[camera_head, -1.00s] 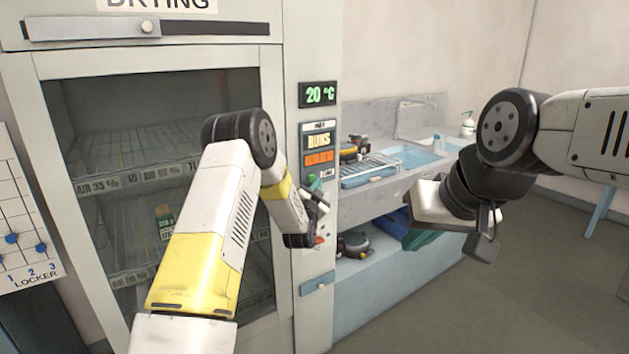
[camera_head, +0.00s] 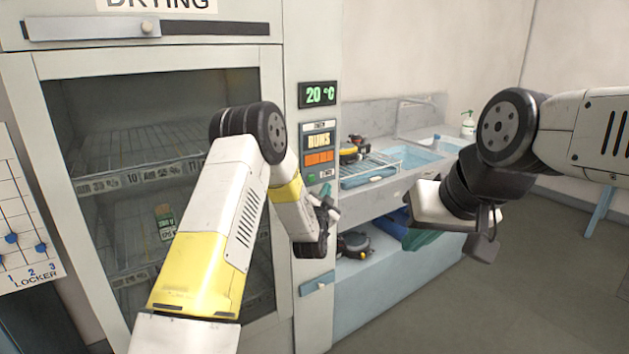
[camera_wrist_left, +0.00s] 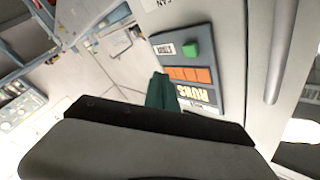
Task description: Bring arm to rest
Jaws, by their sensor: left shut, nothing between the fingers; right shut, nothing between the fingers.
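My left arm reaches up from the bottom in the head view, in front of the drying cabinet (camera_head: 272,40). Its gripper (camera_head: 328,210) is shut and empty, just below the cabinet's control panel (camera_head: 318,150). In the left wrist view, the closed dark green fingertips (camera_wrist_left: 161,90) show in front of the same panel (camera_wrist_left: 190,72), below its green button (camera_wrist_left: 190,48). I cannot tell the exact gap to the panel. My right arm comes in from the right. Its gripper (camera_head: 484,248) is shut and empty, pointing down in front of the sink counter.
The cabinet's glass door (camera_head: 150,110) is shut, with wire racks and a small labelled item (camera_head: 166,222) behind it. A blue sink (camera_head: 405,158), a wire rack (camera_head: 370,168) and a soap bottle (camera_head: 467,124) are at the back. Open floor (camera_head: 530,270) lies at the right.

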